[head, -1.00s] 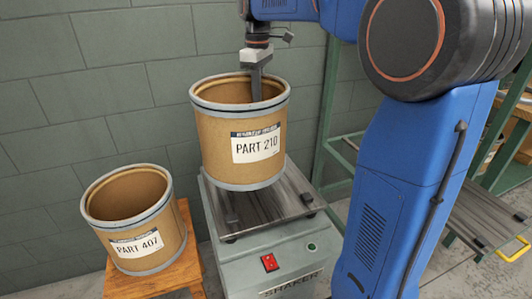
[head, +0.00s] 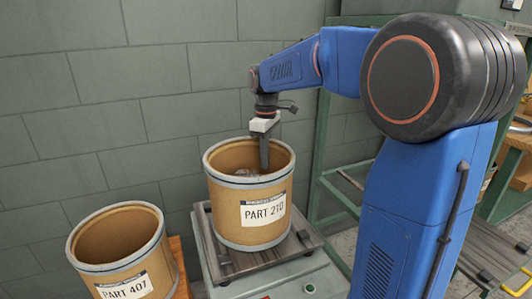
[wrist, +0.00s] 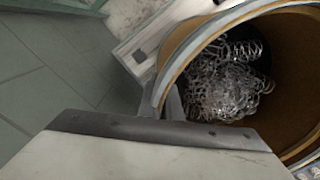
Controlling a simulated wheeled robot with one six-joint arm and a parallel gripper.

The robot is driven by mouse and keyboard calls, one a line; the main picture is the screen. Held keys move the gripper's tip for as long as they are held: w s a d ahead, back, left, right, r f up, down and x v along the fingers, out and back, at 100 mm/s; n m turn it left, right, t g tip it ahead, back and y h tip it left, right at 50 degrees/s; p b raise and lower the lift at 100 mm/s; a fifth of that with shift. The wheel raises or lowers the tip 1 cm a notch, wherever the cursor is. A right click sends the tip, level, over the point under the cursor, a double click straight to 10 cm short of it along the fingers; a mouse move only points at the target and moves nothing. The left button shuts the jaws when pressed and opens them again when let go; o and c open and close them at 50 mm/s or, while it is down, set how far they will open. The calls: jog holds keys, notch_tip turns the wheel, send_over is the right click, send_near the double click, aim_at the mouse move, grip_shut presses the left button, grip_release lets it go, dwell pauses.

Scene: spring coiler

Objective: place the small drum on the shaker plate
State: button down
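The small drum (head: 228,205), a tan drum labelled PART 210 with grey hoops, is upright over the shaker plate (head: 300,246). Its base is at or very close to the plate; I cannot tell whether it touches. In the wrist view the drum (wrist: 290,110) holds a heap of coiled metal springs (wrist: 228,85). My gripper (head: 264,155) is at the drum's back rim, shut on it. One finger shows inside the drum; the other is hidden behind the wall. The wrist view shows a finger against the rim.
Another open drum (head: 120,255), labelled PART 407, stands at the left on a wooden stand (head: 180,270). The grey block wall (head: 120,120) is close behind. A green metal rack (head: 320,150) stands to the right of the shaker.

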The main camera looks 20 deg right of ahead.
jog(key=shift+f, duration=0.1)
jog(key=c, duration=2)
grip_release()
notch_tip(320, 180, up, 12)
jog(key=shift+r, duration=0.1)
